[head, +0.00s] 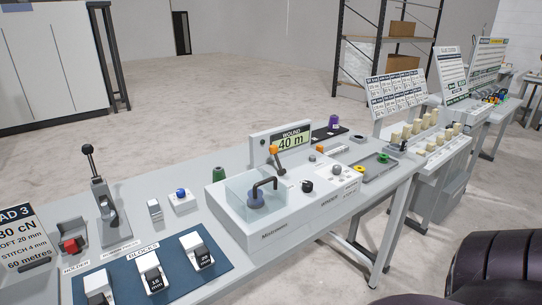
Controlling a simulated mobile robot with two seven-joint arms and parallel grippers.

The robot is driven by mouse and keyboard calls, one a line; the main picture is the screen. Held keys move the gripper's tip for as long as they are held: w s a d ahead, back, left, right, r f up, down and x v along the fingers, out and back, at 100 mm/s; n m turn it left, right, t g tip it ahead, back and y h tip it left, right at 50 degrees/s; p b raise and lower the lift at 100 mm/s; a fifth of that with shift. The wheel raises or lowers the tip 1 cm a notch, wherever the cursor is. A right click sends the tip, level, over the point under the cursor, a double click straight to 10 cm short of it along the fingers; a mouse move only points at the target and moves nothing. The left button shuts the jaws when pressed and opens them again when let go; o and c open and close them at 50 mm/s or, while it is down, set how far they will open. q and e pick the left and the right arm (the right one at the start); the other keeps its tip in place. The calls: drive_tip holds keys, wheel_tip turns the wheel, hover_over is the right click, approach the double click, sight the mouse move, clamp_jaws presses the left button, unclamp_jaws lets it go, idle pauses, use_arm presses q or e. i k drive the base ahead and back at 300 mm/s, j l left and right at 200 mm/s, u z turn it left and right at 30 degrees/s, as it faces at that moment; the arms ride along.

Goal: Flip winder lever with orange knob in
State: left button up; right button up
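The winder (290,215) is a white box on the grey bench, with a clear cover at its left part. Its lever (279,163) stands up behind the cover and ends in an orange knob (273,149), leaning a little left at the top. A display (291,142) behind it reads "WOUND 40 m". A black bent handle (265,185) and a dark round knob (307,186) are also on the winder.
A tall lever with a black ball (88,149) stands at the left. A blue mat (125,281) with white blocks lies in front. A grey tray (385,172) with yellow and green rings sits right of the winder. A dark rounded shape (495,262) fills the lower right.

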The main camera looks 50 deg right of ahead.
sight(273, 149)
drive_tip(key=z, duration=1.5)
